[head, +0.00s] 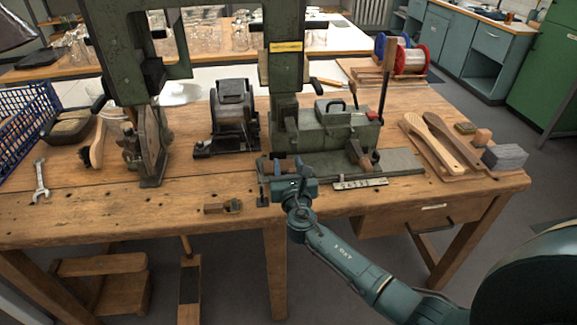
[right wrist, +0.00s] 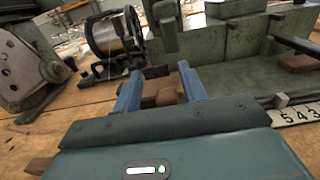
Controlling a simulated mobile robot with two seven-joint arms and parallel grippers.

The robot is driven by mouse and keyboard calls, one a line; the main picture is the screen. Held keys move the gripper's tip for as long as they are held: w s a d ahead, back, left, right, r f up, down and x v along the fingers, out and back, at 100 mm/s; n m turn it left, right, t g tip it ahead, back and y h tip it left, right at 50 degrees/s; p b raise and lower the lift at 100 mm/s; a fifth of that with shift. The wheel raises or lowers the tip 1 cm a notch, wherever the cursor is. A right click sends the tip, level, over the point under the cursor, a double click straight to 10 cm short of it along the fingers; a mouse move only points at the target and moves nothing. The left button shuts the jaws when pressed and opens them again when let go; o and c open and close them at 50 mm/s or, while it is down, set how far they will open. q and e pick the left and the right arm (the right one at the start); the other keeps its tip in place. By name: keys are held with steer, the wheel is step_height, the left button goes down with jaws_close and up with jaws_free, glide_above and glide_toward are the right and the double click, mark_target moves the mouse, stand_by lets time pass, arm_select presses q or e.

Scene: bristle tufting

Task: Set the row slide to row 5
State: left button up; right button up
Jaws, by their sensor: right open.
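My right gripper (head: 296,172) is at the front left of the green-grey tufting machine (head: 325,130), by the left end of its slide rail (head: 400,162). In the right wrist view its two blue fingers (right wrist: 160,88) are apart. A small brown wooden knob (right wrist: 166,97) shows between them, with visible gaps; I cannot tell whether either finger touches it. The knob is hidden behind the gripper in the head view. A white row scale (head: 360,183) lies along the rail's front edge; digits 5, 4 and 3 show on it in the right wrist view (right wrist: 296,116). My left gripper is out of view.
A lever with a brown grip (head: 365,160) stands over the rail. A black-framed spool unit (head: 232,110) is left of the machine. Wooden brush bodies (head: 430,142) lie at the right. A small tool (head: 223,208) and a wrench (head: 40,180) lie near the bench's front.

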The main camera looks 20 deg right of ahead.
steer(key=shift+s, duration=0.1)
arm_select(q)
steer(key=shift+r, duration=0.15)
arm_select(e)
steer(key=v, duration=1.3)
arm_select(q)
steer(key=p, duration=0.2)
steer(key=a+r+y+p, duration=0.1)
steer(key=p, duration=0.2)
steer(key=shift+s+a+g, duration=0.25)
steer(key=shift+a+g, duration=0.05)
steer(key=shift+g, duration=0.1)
arm_select(e)
steer(key=s+a+f+m+g+y, duration=0.3)
steer(key=s+m, duration=0.6)
steer(key=m, duration=0.6)
steer(key=s+a+f+m+g+y, duration=0.3)
steer(key=s+m, duration=0.7)
steer(key=m, duration=0.5)
steer(key=shift+a+f+g+y, duration=0.2)
steer(key=shift+f+g+y, duration=0.3)
steer(key=shift+f+y, duration=0.2)
